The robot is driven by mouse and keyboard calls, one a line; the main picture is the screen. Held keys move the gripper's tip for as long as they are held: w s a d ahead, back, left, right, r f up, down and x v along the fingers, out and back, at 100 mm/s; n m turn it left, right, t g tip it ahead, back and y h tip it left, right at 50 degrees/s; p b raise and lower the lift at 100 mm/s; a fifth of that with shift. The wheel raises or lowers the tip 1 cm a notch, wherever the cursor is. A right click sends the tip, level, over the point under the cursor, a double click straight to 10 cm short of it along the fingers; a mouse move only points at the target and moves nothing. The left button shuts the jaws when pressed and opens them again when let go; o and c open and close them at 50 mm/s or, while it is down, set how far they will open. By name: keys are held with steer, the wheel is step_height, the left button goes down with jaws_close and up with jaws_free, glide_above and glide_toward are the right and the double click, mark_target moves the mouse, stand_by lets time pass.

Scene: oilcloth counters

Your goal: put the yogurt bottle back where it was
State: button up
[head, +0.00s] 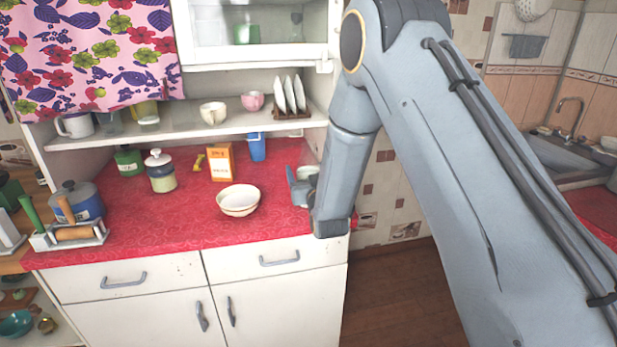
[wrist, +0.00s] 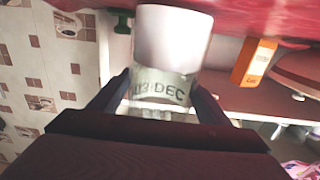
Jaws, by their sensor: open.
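The yogurt bottle (wrist: 172,45) is pale, with a plain white part and a band of dark lettering that reads like "03 DEC" in the wrist view. In that view, which is upside down, its white end is against the red counter. My gripper (wrist: 160,88) is open, with one finger on each side of the bottle. I cannot tell whether the fingers touch it. In the head view my gripper (head: 300,186) is low over the right end of the red counter, and my arm hides most of the bottle there.
The red counter (head: 160,225) holds a cream bowl (head: 238,200), an orange box (head: 220,162), a blue cup (head: 257,147) and a lidded jar (head: 160,172). A shelf (head: 185,131) hangs above with bowls and a plate rack. The counter's front right is clear.

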steer(key=b+v, duration=0.3)
steer(key=v, duration=0.9)
steer(key=s+d+f+m+g+h, duration=0.25)
steer(key=s+d+f+g, duration=0.25)
steer(key=s+d+g, duration=0.45)
steer(key=s+d+g+h, duration=0.1)
steer(key=s+d+g, duration=0.2)
steer(key=s, duration=0.6)
steer(key=s+d+g+h, duration=0.1)
steer(key=s+d+g, duration=0.2)
steer(key=s+d, duration=0.3)
steer(key=s, duration=0.3)
steer(key=shift+g, duration=0.35)
